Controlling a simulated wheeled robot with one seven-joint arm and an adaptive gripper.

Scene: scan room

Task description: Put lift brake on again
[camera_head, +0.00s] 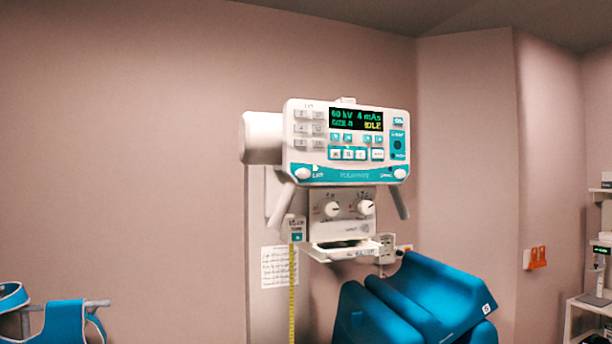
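The X-ray tube head's control panel (350,140) faces me in the middle of the head view. Its screen (356,119) reads "60 kV 4 mAs", with "IDLE" in yellow below. At the panel's lower left corner is a round white button (303,173) beside a small label that looks like "LIFT". A similar white button (400,173) sits at the lower right, its label too small to read. I cannot tell from its look whether the lift brake is on or off. My gripper is not in view.
Two grey handles (281,206) (401,203) slant below the panel. Under it hangs a box with two knobs (333,209). A yellow tape (292,300) hangs at left. Blue padded shapes (430,290) stand in front at lower right, and a cart (590,305) at far right.

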